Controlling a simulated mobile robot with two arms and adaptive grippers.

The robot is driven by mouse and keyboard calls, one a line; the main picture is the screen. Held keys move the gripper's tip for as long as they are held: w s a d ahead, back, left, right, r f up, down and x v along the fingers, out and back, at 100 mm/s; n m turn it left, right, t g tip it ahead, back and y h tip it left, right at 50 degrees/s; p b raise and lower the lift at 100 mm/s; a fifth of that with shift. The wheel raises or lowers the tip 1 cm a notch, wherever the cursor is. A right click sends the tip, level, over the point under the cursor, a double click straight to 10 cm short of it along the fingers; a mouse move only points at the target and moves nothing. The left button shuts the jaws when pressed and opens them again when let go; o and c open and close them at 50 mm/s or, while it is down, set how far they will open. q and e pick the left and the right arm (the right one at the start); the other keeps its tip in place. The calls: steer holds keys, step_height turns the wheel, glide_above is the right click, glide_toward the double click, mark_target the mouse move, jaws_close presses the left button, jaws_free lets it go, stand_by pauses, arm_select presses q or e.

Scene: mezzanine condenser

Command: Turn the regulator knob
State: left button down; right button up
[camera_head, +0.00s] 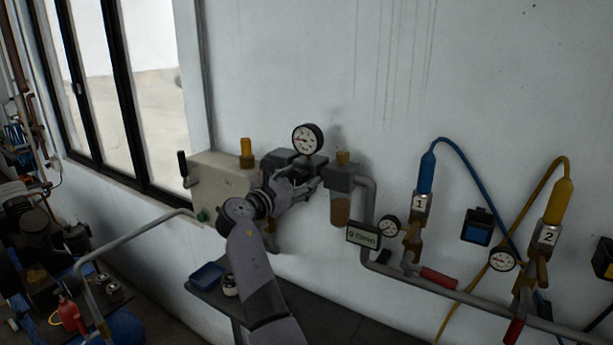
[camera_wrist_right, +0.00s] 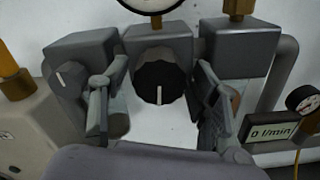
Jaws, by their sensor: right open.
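The regulator knob (camera_wrist_right: 160,80) is black and ribbed, with a white line pointing down in the right wrist view. It sits on the front of the middle grey block (camera_wrist_right: 158,42), below a round gauge. My right gripper (camera_wrist_right: 161,98) is open, with one finger to each side of the knob. I see a gap between the knob and each finger; the exact depth is unclear. In the head view my right gripper (camera_head: 297,188) is at the wall unit under the gauge (camera_head: 307,139) and hides the knob. My left gripper is not in view.
A beige box (camera_head: 221,182) with a black lever stands left, and a filter bowl (camera_head: 340,210) hangs right. A flow display (camera_head: 364,236) and pipes run further right. A dark bench (camera_head: 345,325) lies below.

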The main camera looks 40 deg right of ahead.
steer(key=shift+s+a+r, duration=0.1)
steer(key=shift+a+r, duration=0.15)
steer(key=shift+a, duration=0.2)
steer(key=shift+d+f, duration=0.1)
steer(key=shift+d, duration=0.1)
steer(key=c, duration=1.1)
